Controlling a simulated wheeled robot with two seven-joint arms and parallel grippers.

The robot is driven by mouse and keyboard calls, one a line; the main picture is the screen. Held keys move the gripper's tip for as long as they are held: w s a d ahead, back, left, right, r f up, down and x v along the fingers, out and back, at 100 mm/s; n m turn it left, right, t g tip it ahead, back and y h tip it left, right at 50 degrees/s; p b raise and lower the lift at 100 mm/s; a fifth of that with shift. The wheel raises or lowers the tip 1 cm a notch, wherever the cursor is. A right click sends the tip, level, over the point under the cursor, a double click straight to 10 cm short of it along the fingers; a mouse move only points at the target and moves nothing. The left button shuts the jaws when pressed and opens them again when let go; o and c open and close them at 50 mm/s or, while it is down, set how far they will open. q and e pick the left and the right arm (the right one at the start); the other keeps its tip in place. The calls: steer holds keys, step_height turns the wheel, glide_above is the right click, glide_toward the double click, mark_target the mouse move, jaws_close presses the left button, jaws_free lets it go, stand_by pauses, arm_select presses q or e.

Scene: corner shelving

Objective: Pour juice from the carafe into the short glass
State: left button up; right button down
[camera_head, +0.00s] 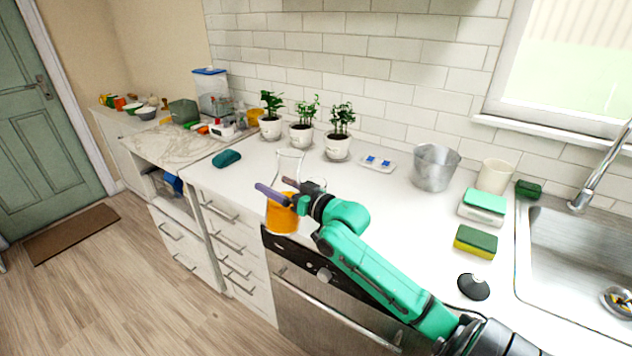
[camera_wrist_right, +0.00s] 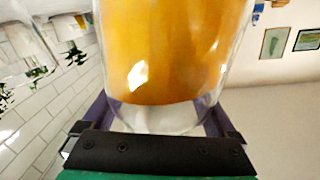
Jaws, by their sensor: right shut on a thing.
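The clear glass carafe (camera_head: 290,160) holds orange juice (camera_head: 282,216) in its lower part. It looks upright at the front edge of the counter. My right gripper (camera_head: 277,190) is shut around its body, with purple fingers on either side. In the right wrist view the carafe (camera_wrist_right: 170,60) fills the middle between the fingers, its orange juice seen close up. A faint clear glass rim (camera_head: 314,184) shows just behind the right gripper and may be the short glass; most of it is hidden. My left gripper is not in view.
Potted plants (camera_head: 337,147) line the wall behind. A metal bucket (camera_head: 434,168), a cream cup (camera_head: 495,176), a sponge (camera_head: 475,241) and a black round lid (camera_head: 473,287) stand to the right, before the sink (camera_head: 575,250). A teal cloth-like item (camera_head: 226,159) lies left of the carafe.

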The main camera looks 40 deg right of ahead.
steer(key=shift+w+d+r+m, duration=0.15)
steer(key=shift+r+m, duration=0.1)
steer(key=shift+m, duration=0.35)
steer(key=m, duration=0.1)
steer(key=d+m, duration=0.1)
steer(key=m, duration=0.1)
steer(key=shift+f, duration=0.3)
steer(key=shift+m, duration=0.4)
steer(key=shift+a+f+m+p, duration=0.1)
steer(key=shift+f+m+p, duration=0.1)
steer(key=shift+m+p, duration=0.35)
steer(key=shift+a+f+m+p, duration=0.3)
steer(key=shift+f+m, duration=0.15)
steer(key=shift+m, duration=0.5)
steer(key=shift+f+m, duration=0.55)
steer(key=shift+m, duration=0.35)
steer(key=shift+a+r+m+p, duration=0.1)
steer(key=shift+r+m+p, duration=0.25)
steer(key=shift+p, duration=0.35)
steer(key=shift+m+p, duration=0.4)
steer(key=shift+m, duration=0.05)
steer(key=shift+d+r+m+p, duration=0.3)
steer(key=shift+r+m+p, duration=0.2)
steer(key=shift+m+p, duration=0.1)
